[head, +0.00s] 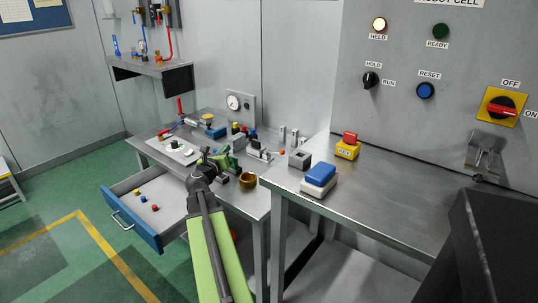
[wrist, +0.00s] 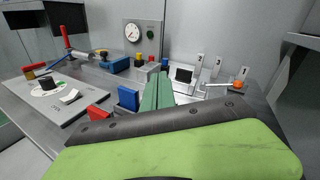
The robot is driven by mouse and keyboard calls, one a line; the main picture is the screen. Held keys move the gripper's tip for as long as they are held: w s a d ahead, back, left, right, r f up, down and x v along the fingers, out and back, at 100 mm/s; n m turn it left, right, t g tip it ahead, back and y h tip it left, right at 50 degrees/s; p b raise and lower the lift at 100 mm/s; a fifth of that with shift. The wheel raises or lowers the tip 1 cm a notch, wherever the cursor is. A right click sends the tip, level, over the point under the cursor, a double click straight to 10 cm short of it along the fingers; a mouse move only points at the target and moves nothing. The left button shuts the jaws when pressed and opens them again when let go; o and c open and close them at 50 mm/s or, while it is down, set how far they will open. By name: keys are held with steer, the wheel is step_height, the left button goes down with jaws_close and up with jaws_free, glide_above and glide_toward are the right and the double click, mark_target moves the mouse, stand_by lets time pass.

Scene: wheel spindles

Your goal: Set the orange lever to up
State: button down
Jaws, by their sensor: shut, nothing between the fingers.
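The orange lever shows in the wrist view as an orange knob (wrist: 238,85) at the right end of a thin pale rod, which lies roughly level just in front of short upright labelled posts. In the head view its orange knob (head: 282,152) is small, at the back right of the workbench. My gripper (head: 232,160) is over the workbench, left of the lever and apart from it. In the wrist view the green fingers of my gripper (wrist: 158,82) are together with nothing between them, pointing toward the back.
Labelled posts (wrist: 217,67) stand right behind the lever. A dark-faced block (wrist: 183,75) and a blue block (wrist: 128,98) are near my fingers. A gold bowl (head: 248,180) sits at the bench's front edge. An open drawer (head: 125,215) juts out at left.

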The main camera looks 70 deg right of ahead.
steer(key=s+d+f+m+g+y, duration=0.1)
steer(key=s+m+g, duration=0.1)
steer(key=s, duration=0.3)
steer(key=s+d+f+m+g+y, duration=0.1)
steer(key=s+f+m+g, duration=0.1)
steer(key=s+m, duration=0.2)
steer(key=s+d+f+m+g, duration=0.1)
steer(key=s+d+m+g, duration=0.1)
steer(key=s, duration=0.4)
steer(key=shift+f+m+g+y, duration=0.3)
steer(key=shift+m+y, duration=0.1)
steer(key=b+x, duration=0.2)
steer(key=x, duration=0.7)
steer(key=shift+w+d+f, duration=0.1)
steer(key=shift+d, duration=0.35)
